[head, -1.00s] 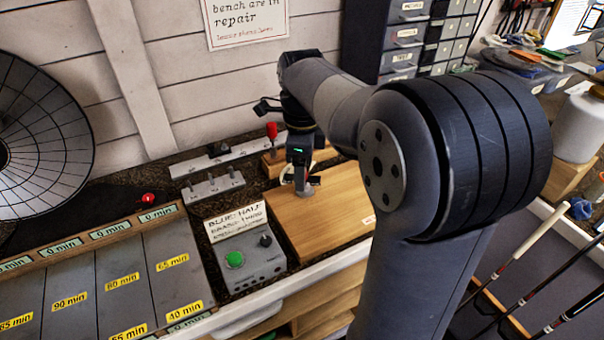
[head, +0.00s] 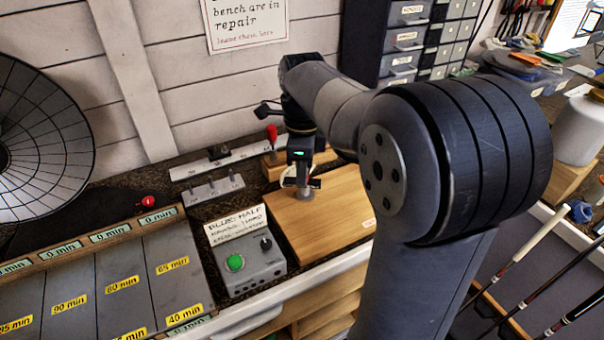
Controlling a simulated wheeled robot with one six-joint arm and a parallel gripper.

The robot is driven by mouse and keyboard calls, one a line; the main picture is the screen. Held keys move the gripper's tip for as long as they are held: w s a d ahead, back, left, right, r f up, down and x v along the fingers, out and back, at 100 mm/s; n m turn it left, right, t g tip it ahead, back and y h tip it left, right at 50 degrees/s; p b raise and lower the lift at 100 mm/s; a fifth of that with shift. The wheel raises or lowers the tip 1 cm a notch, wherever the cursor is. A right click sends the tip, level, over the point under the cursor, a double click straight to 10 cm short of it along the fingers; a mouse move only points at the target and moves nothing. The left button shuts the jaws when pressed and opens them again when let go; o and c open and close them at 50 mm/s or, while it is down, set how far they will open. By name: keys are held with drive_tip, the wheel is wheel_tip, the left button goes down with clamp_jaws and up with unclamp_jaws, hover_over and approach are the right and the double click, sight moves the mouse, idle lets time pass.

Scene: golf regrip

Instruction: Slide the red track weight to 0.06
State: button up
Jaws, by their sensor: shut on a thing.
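My gripper (head: 303,180) is low over the wooden board (head: 330,216), pointing down near its back left part. It is shut on a small pale grey piece (head: 305,194) at the board's surface. The fingers and arm hide most of this piece, and I see no red on it. I cannot make out a red track weight or a 0.06 mark for certain.
A grey box (head: 246,262) with a green button and a sign stands left of the board. Behind it are a pegged metal bar (head: 212,188) and a long pale rail (head: 232,158). Labelled slots (head: 85,285) fill the front left. Golf clubs (head: 545,285) lean at right.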

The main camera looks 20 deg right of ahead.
drive_tip(key=shift+s+d, duration=0.3)
drive_tip(key=shift+d, duration=0.4)
drive_tip(key=shift+s+d, duration=0.3)
drive_tip(key=shift+d, duration=0.35)
idle(0.3)
drive_tip(key=o, duration=0.8)
drive_tip(key=shift+r, duration=0.1)
wheel_tip(320, 180, up, 11)
drive_tip(key=shift+f, duration=0.2)
